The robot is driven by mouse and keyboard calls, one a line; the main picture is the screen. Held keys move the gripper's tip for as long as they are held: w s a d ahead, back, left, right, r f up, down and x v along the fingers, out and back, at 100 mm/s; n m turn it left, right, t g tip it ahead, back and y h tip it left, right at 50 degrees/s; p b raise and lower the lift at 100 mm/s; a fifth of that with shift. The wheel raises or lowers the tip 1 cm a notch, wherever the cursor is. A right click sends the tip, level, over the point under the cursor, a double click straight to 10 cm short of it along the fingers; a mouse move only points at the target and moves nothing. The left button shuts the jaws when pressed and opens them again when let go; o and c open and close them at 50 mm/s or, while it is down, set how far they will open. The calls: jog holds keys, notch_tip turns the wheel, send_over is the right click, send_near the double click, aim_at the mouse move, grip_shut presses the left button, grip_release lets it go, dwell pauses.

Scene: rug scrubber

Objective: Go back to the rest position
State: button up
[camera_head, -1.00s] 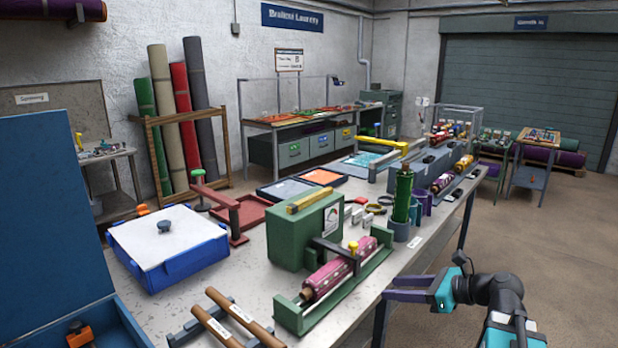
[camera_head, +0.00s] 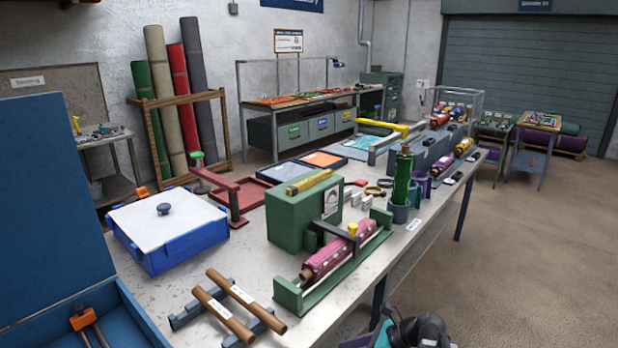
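My gripper (camera_head: 362,340) shows only in part at the bottom edge of the head view, right of the bench's front edge. Its finger area is mostly cut off by the frame, so I cannot tell whether it is open or shut. The dark and teal arm part (camera_head: 415,331) beside it is mine. No held object shows. The pink patterned roll (camera_head: 338,252) lies in its green cradle (camera_head: 318,290) on the workbench (camera_head: 235,270), up and left of my gripper.
A green machine box (camera_head: 297,222), a blue tray with a white lid (camera_head: 160,228) and two brown rollers (camera_head: 236,308) are on the bench. A green roll (camera_head: 402,180) stands in a grey cup. The floor (camera_head: 520,250) right of the bench is clear.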

jog(key=s+a+f+n+g+h, duration=0.2)
jog(key=s+f+n+g, duration=0.15)
jog(key=s+f, duration=0.7)
jog(key=s+a+f+n+g+h, duration=0.1)
jog(key=s+f+n+g+h, duration=0.2)
jog(key=s+f, duration=0.75)
jog(key=s+d+f+n+g+h, duration=0.1)
jog(key=s+d+f+n+h, duration=0.4)
jog(key=n, duration=1.3)
jog(key=s+d+f, duration=0.3)
jog(key=d+f, duration=0.2)
jog(key=shift+s+f+g+h, duration=0.3)
jog(key=shift+s+f+g, duration=0.05)
